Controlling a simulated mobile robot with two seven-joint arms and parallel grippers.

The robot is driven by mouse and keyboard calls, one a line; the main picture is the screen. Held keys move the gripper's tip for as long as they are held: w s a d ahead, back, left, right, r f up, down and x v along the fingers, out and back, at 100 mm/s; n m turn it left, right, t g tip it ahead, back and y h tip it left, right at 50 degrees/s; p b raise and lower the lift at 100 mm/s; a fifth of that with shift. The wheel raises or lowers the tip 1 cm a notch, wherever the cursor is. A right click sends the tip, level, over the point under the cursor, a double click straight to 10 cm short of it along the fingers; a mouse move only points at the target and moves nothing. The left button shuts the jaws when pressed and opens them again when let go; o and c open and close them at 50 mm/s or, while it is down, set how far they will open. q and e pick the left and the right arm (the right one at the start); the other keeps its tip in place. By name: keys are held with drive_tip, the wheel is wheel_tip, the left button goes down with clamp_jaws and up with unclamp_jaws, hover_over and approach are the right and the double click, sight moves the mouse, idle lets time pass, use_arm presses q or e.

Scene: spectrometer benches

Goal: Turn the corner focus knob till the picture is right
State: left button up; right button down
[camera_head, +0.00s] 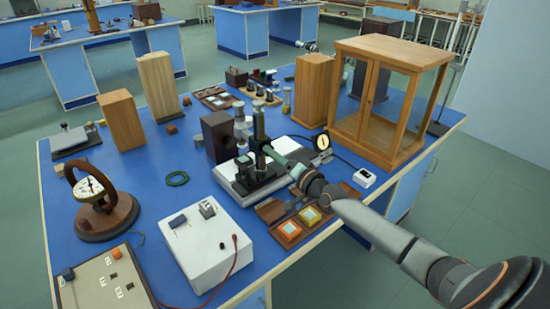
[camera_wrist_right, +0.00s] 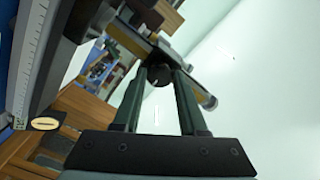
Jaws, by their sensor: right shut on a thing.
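In the right wrist view, the round black corner focus knob (camera_wrist_right: 159,76) with a pale mark on its face sits between the fingertips of my right gripper (camera_wrist_right: 158,72). My right gripper is shut on it. In the head view, my right arm comes in from the lower right, and my right gripper (camera_head: 268,152) reaches the upright dark instrument (camera_head: 259,128) on a pale base (camera_head: 229,183). The knob is too small and covered to make out there. My left gripper is not in view.
A glass-sided wooden case (camera_head: 402,101) stands close behind my right arm. A white box with a red lead (camera_head: 207,250) and a brown tray (camera_head: 267,212) with coloured squares lie in front. Wooden blocks (camera_head: 121,120) stand at the left. Blue tabletop (camera_head: 160,210) is free left of the instrument.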

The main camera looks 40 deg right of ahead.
drive_tip(key=shift+m, duration=0.6)
drive_tip(key=shift+c, duration=2.2)
unclamp_jaws()
drive_tip(key=s+d, duration=0.1)
drive_tip(key=s, duration=1.1)
drive_tip(key=shift+s, duration=0.25)
